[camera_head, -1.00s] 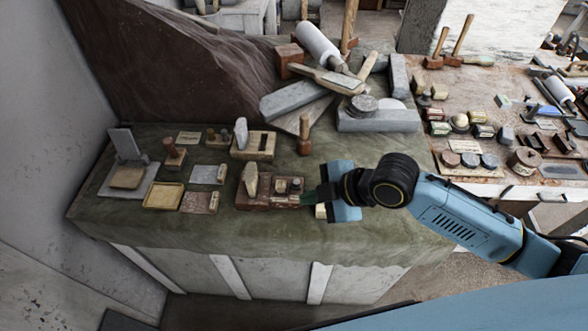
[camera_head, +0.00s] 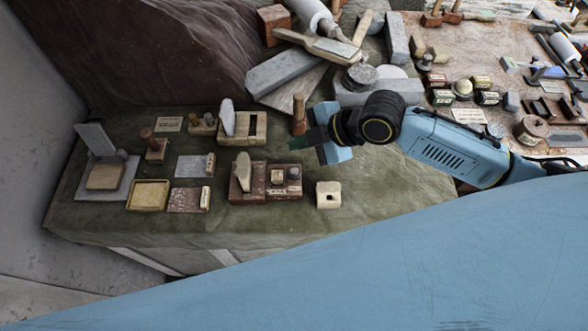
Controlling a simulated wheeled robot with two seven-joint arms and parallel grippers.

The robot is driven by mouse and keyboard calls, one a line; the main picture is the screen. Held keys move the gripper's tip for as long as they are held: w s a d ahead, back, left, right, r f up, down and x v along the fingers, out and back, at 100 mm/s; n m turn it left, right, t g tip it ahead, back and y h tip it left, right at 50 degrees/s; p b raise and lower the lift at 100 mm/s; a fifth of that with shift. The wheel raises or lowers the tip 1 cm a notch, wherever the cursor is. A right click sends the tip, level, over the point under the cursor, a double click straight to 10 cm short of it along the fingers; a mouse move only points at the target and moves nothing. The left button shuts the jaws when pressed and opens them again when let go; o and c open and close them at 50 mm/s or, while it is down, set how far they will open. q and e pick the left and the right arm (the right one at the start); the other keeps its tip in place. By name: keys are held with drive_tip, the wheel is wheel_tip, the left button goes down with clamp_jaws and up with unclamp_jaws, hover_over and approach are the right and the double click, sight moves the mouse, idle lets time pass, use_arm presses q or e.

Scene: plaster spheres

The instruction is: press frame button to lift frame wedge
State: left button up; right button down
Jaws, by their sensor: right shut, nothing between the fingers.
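A reddish-brown frame block (camera_head: 250,196) sits on the green cloth near the middle of the table. A pale upright wedge (camera_head: 243,171) stands at its left end. On its right part is a small square frame with a button-like piece (camera_head: 279,176), and a small grey knob (camera_head: 294,174) beside it. I cannot tell which piece is the frame button. My right gripper (camera_head: 298,143) is shut and empty, above and behind the block's right end, apart from it, its dark fingers pointing left. My left gripper is not in view.
A pale block with a hole (camera_head: 328,195) stands right of the frame block. A lighter wooden block with a wedge (camera_head: 242,128) stands behind it. A wooden peg (camera_head: 299,114) stands close to my right gripper. Small trays and plates (camera_head: 149,195) lie to the left.

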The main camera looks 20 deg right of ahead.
wheel_tip(320, 180, down, 2)
drive_tip(key=b, duration=0.6)
hover_over(294, 172)
drive_tip(key=d, duration=0.1)
wheel_tip(294, 172, down, 5)
drive_tip(key=shift+s+d+r, duration=0.1)
drive_tip(key=shift+d+r, duration=0.05)
drive_tip(key=shift+r, duration=0.05)
drive_tip(key=shift+f+b, duration=0.3)
drive_tip(key=shift+f, duration=0.4)
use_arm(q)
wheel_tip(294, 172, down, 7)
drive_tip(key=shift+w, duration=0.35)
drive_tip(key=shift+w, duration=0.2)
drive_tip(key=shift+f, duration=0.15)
use_arm(e)
drive_tip(key=shift+f, duration=0.4)
